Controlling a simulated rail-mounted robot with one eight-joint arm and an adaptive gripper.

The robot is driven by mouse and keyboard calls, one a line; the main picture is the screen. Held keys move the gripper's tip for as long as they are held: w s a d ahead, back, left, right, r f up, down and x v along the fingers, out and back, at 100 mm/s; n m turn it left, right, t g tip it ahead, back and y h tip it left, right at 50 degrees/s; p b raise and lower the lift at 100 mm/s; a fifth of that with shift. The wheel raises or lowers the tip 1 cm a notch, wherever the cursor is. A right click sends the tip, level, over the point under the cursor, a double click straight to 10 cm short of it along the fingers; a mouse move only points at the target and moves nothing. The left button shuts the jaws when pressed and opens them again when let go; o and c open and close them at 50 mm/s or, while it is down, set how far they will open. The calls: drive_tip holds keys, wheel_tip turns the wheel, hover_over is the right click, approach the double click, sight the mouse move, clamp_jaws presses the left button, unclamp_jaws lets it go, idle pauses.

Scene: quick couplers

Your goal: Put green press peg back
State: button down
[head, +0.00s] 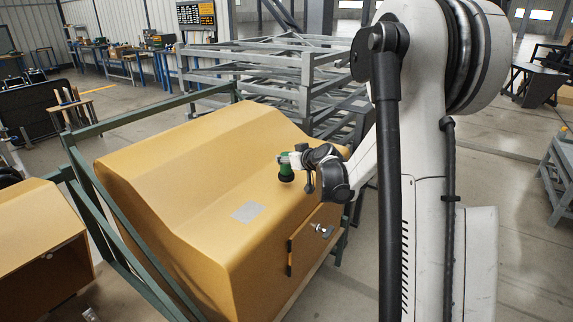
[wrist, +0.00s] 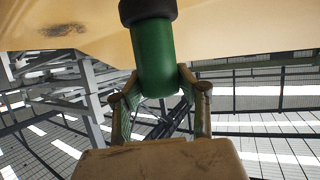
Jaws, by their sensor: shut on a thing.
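The green press peg (head: 286,161) has a green cylindrical body and a wider black end, which points down in the head view. It is over the sloped top of the yellow housing (head: 185,165). My gripper (head: 296,159) reaches it from the right and is shut on its green part. In the wrist view, the two fingers of my gripper (wrist: 158,84) are on either side of the green peg (wrist: 153,58), and its black end is against the backdrop of the yellow surface (wrist: 240,25). I cannot tell whether the black end touches the housing. No socket for the peg shows.
A grey plate (head: 248,211) lies on the housing's top. A small silver fitting (head: 322,229) sits on its front panel. A green frame (head: 135,121) runs around the housing's left and back. Grey metal racks (head: 262,62) stand behind. Another yellow housing (head: 42,250) is at left.

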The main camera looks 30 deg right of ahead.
drive_tip(key=shift+f, duration=1.1)
drive_tip(key=shift+f+b, duration=0.15)
drive_tip(key=shift+b, duration=0.2)
drive_tip(key=c, duration=1.2)
unclamp_jaws()
drive_tip(key=shift+c, duration=0.2)
